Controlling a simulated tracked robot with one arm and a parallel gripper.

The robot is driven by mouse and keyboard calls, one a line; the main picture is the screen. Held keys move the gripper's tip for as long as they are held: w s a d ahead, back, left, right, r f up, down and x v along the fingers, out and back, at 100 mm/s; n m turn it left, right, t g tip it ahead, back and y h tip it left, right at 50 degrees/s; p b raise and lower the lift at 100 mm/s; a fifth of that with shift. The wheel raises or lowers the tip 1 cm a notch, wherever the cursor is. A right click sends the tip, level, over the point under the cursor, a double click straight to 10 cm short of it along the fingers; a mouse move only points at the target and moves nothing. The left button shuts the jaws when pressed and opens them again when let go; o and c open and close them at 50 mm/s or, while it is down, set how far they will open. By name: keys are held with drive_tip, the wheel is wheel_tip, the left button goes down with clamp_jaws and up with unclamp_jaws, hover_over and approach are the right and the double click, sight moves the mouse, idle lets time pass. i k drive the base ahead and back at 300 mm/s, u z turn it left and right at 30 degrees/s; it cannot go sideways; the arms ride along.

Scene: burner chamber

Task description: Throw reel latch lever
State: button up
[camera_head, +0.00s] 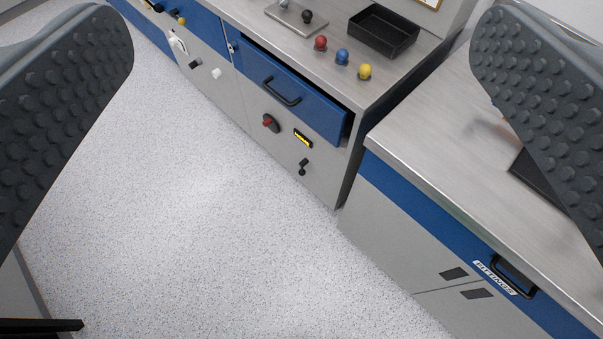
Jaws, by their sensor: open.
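My gripper (302,45) is open and empty, its two dark studded fingers wide apart at the left and right edges of the view. A small black lever (303,167) sticks out low on the grey cabinet front, and a red-tipped control (268,122) on a dark mount sits up and left of it. A white fitting (178,43) is on the cabinet front farther left. No lever carries a readable reel latch label, so I cannot tell which one it is. The gripper touches none of them.
A blue drawer (285,90) stands slightly out. Red (320,43), blue (342,57) and yellow (365,71) knobs and a black tray (383,32) are on the counter. A "FITTINGS" cabinet (400,235) stands at right. The speckled floor (190,210) is clear.

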sight(302, 172)
drive_tip(key=k, duration=0.5)
drive_tip(key=u, duration=0.95)
drive_tip(key=i, duration=1.1)
drive_tip(key=z, duration=1.25)
